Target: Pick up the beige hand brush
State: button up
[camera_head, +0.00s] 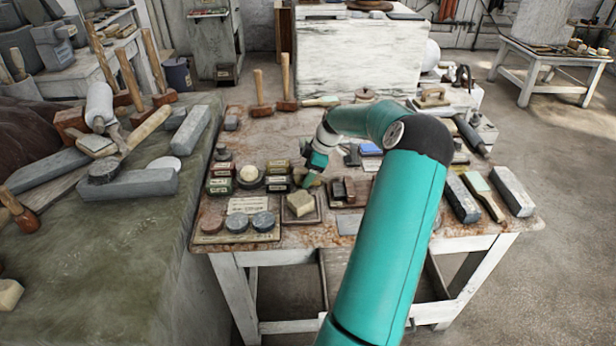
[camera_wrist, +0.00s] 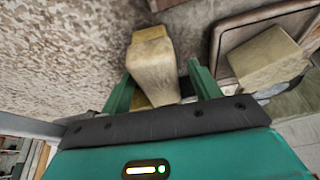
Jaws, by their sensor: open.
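A beige, block-like object (camera_wrist: 152,66), which looks like the hand brush, stands between the two green fingers of my gripper (camera_wrist: 160,74) in the wrist view. The fingers are spread, one on each side of it, and I cannot tell whether either touches it. Its lower end is partly hidden by the gripper body. In the head view my gripper (camera_head: 310,180) points down over the middle of the worn table, just behind a tray with a beige block. The brush is small and largely hidden by the gripper there.
The tray (camera_head: 312,219) with its beige block (camera_head: 300,203) is close to the gripper, and the block also shows in the wrist view (camera_wrist: 265,60). Dark tins (camera_head: 236,223) and small boxes (camera_head: 278,175) stand to the left. Another brush (camera_head: 484,196) and grey blocks (camera_head: 512,192) lie right.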

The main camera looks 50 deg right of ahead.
aim_at(304, 170)
jog(key=c, duration=1.1)
jog(key=shift+r, duration=0.6)
notch_tip(304, 170, up, 2)
jog(key=shift+r, duration=0.2)
jog(key=s+a+r, duration=0.8)
jog(key=s+r, duration=0.2)
jog(key=s, duration=0.1)
jog(key=shift+s+a, duration=0.15)
